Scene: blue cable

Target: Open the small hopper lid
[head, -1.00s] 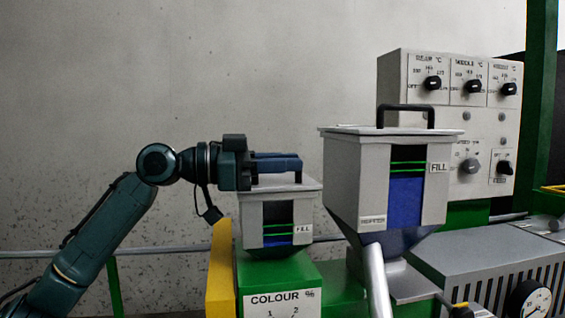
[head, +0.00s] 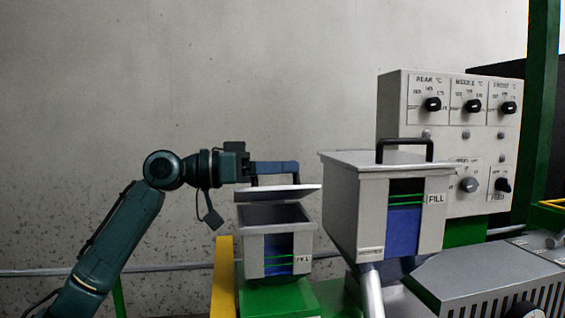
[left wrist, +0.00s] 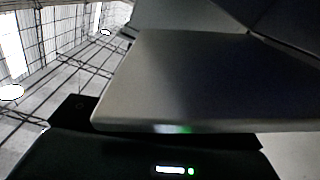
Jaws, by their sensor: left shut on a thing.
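The small hopper (head: 250,254) is a grey box with a blue fill window and green lines, on a green base. Its grey lid (head: 292,191) is raised clear of the rim and slightly tilted, with the dark opening (head: 275,213) showing below. My left gripper (head: 284,168) is shut on the lid's dark handle (head: 254,180), above the hopper. In the left wrist view the lid (left wrist: 190,85) fills the middle as a grey plate. My right gripper is not in view.
A larger hopper (head: 340,212) with a closed lid and black handle stands close on the right. Behind it is a grey control panel (head: 445,145) with black knobs. A yellow post (head: 222,280) stands left of the small hopper. The wall area above is clear.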

